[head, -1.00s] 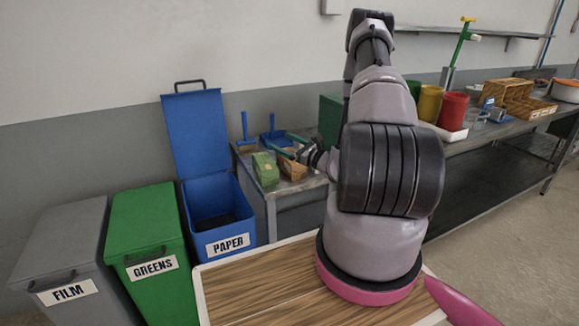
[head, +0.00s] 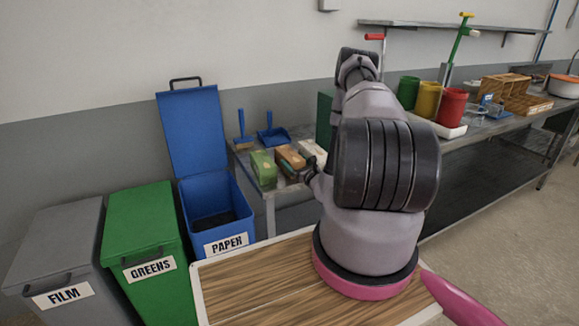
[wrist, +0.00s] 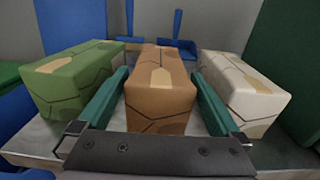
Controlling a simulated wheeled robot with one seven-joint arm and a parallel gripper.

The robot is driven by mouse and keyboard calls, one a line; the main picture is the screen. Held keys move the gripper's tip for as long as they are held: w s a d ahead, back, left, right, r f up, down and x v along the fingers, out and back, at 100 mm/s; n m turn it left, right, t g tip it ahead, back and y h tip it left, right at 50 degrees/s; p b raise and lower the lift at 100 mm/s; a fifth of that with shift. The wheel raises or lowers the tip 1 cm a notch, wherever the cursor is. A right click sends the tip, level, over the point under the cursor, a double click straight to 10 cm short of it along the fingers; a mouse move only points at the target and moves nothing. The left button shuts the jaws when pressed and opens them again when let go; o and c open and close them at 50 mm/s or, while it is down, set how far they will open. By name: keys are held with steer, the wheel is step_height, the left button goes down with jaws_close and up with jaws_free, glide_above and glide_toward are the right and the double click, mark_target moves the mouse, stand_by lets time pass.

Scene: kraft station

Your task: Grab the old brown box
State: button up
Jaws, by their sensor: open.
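The old brown box (wrist: 158,92) with a tan tape patch and dark crease lines stands on the metal table, between a green box (wrist: 75,80) and a white box (wrist: 243,88). It also shows in the head view (head: 291,158). My gripper (wrist: 160,90) is open, with one green finger on each side of the brown box's near part. The fingers appear close to its sides; I cannot tell whether they touch.
A blue dustpan (head: 273,136) and blue brush (head: 242,128) are behind the boxes. The open blue PAPER bin (head: 218,202) stands left of the table, beside the green GREENS bin (head: 146,240) and grey FILM bin (head: 60,255). A dark green block (wrist: 292,70) rises at right.

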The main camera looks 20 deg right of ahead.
mark_target(290, 154)
steer(key=w, duration=0.5)
steer(key=shift+a, duration=0.1)
steer(key=c, duration=1.1)
steer(key=shift+r, duration=0.2)
